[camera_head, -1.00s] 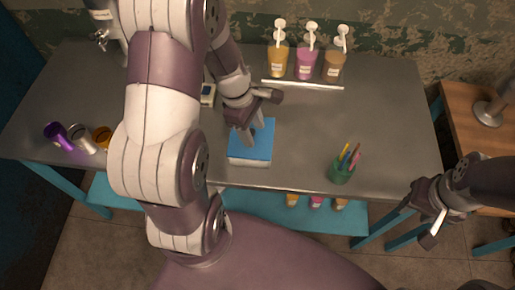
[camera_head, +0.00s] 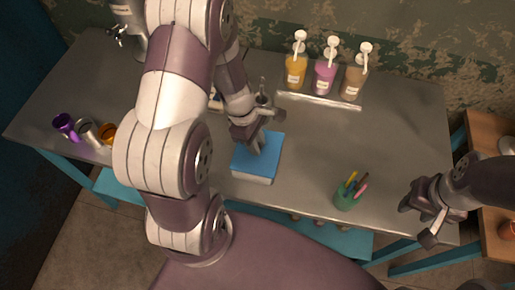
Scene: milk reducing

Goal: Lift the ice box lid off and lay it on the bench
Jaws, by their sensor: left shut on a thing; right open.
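The ice box (camera_head: 252,179) is a small white box near the front edge of the grey bench (camera_head: 310,150). Its flat blue lid (camera_head: 268,160) shows on top of it. My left gripper (camera_head: 258,148) is over the back left part of the lid, shut on it, pointing down. The fingers hide part of the lid, and I cannot tell whether there is a gap between lid and box. My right gripper (camera_head: 420,222) is open and empty, at the bench's front right corner.
Three pump bottles, orange (camera_head: 296,70), pink (camera_head: 325,76) and brown (camera_head: 353,82), stand at the back by a pale strip (camera_head: 320,100). A green pen cup (camera_head: 346,198) stands front right. Cups (camera_head: 88,130) stand at left. The bench right of the lid is clear.

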